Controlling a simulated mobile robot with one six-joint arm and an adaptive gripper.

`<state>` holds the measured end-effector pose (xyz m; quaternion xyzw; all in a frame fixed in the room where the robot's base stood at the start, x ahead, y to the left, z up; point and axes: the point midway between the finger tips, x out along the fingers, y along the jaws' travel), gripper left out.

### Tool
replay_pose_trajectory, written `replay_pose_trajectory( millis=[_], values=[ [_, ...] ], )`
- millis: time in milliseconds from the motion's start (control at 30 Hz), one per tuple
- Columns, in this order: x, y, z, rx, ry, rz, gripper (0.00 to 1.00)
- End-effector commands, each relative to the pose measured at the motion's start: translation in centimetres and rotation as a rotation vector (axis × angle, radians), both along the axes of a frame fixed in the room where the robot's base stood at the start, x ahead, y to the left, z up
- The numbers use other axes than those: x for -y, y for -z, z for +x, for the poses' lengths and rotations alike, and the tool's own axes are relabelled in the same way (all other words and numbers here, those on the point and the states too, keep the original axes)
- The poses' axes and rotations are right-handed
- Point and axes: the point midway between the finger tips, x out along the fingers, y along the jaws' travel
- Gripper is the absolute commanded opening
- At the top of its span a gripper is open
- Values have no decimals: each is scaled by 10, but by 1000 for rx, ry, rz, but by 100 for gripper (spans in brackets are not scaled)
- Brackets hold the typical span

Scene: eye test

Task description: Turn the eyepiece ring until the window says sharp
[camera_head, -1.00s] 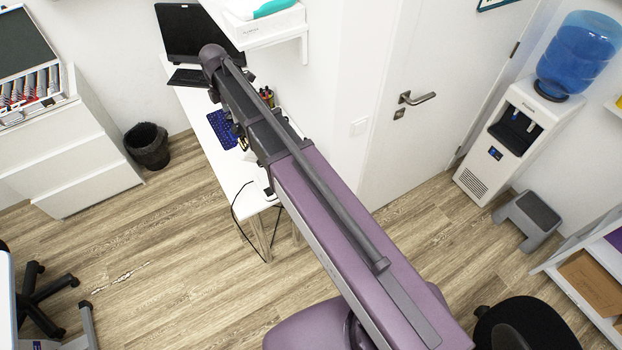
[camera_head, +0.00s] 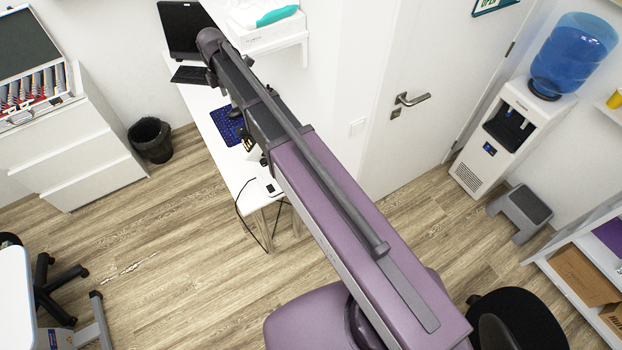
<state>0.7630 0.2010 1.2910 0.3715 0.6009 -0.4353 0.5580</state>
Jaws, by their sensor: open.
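I cannot make out an eyepiece ring or a window with a word in this view. My purple and grey arm reaches from the lower right up to the upper left, across the white desk (camera_head: 246,186), and hides part of it.
A black bin (camera_head: 150,140) stands by a white drawer cabinet (camera_head: 78,165) with an open lens case (camera_head: 38,75). A water dispenser (camera_head: 505,135) and step stool (camera_head: 520,212) stand right. Floor at left-centre is clear.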

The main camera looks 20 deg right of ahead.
Motion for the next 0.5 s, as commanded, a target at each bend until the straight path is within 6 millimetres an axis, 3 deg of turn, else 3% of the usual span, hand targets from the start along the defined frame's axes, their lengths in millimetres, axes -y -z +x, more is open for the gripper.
replay_pose_trajectory(
  millis=[500],
  values=[
    [53, 3, -39, 46, 400, -19, 88]
  ],
)
